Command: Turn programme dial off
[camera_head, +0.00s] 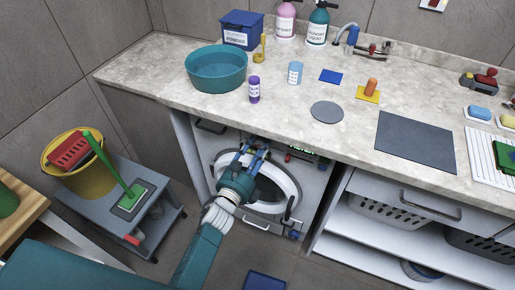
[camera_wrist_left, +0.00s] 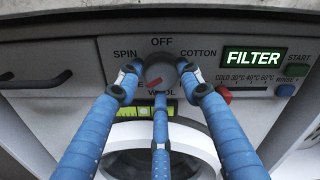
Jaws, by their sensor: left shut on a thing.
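The washing machine (camera_head: 226,150) stands under the counter. The grey programme dial (camera_wrist_left: 160,71) is on its front panel, with OFF printed above it, SPIN at upper left, COTTON at upper right and partly covered labels below. A red mark on the dial's face sits low and slightly left, away from OFF. My left gripper (camera_head: 257,148) reaches up to the panel. In the left wrist view its blue fingers (camera_wrist_left: 158,86) are closed around the dial, one on each side and one from below. My right gripper does not show.
Right of the dial are a lit FILTER display (camera_wrist_left: 254,57), a red knob (camera_wrist_left: 223,95), a green START button (camera_wrist_left: 296,70) and a blue button (camera_wrist_left: 285,90). The counter (camera_head: 290,115) overhangs the panel.

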